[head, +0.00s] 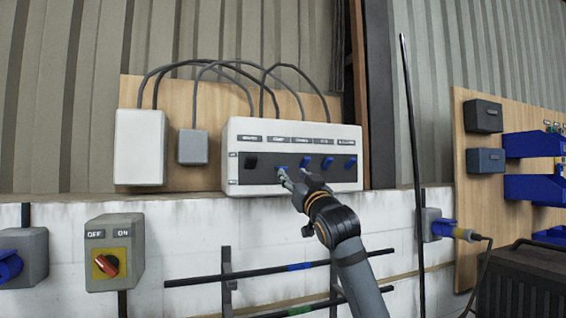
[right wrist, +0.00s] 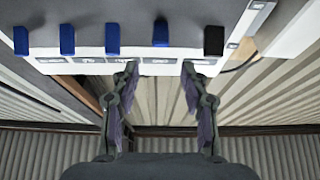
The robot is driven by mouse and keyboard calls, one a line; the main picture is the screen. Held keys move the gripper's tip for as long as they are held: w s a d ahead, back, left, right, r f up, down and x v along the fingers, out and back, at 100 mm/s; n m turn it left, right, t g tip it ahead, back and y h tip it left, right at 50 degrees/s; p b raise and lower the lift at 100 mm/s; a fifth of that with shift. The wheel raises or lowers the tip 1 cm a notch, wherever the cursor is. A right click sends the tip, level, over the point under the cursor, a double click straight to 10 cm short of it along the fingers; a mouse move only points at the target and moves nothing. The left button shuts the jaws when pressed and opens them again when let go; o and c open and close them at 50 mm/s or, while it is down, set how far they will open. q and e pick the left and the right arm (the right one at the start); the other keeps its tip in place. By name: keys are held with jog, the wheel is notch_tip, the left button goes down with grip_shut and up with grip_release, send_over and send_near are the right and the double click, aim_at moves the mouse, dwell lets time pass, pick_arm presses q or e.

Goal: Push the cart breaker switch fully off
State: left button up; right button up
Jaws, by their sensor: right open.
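The white breaker panel (head: 236,135) hangs on a wooden board, with one black switch (head: 251,162) at the left and several blue switches in a row to its right. The label above the second switch appears to read CART. That cart breaker switch (head: 283,169) is blue and partly hidden by my right gripper (head: 284,180). In the right wrist view, where the panel is upside down, the cart switch (right wrist: 160,33) looks darker and tilted differently from the other blue ones. My right gripper (right wrist: 159,70) is open, its fingertips either side of that switch's line; contact cannot be told.
Another blue switch (head: 305,161) is close to the right of the gripper. A white box (head: 140,148) and small grey box (head: 193,147) are left of the panel. A red-knobbed OFF/ON switch box (head: 115,252) sits lower left. A thin black pole (head: 412,130) stands at right.

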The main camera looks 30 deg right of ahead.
aim_at(284, 168)
jog(key=p+x, duration=0.1)
jog(key=x, duration=0.1)
jog(key=p+x, duration=0.1)
jog(key=x, duration=0.2)
jog(key=f+p+x, duration=0.1)
jog(key=p+x, duration=0.1)
jog(key=x, duration=0.1)
jog(key=shift+w+d, duration=0.1)
jog(key=shift+w, duration=0.3)
jog(key=shift+w+d+r+p, duration=0.1)
jog(key=shift+w+r+p, duration=0.2)
jog(key=shift+f, duration=0.1)
jog(key=shift+c, duration=1)
jog(key=c, duration=0.7)
pick_arm(q)
notch_tip(284, 168, up, 5)
jog(key=shift+s+a+r, duration=0.1)
jog(key=shift+r, duration=0.05)
pick_arm(e)
grip_shut()
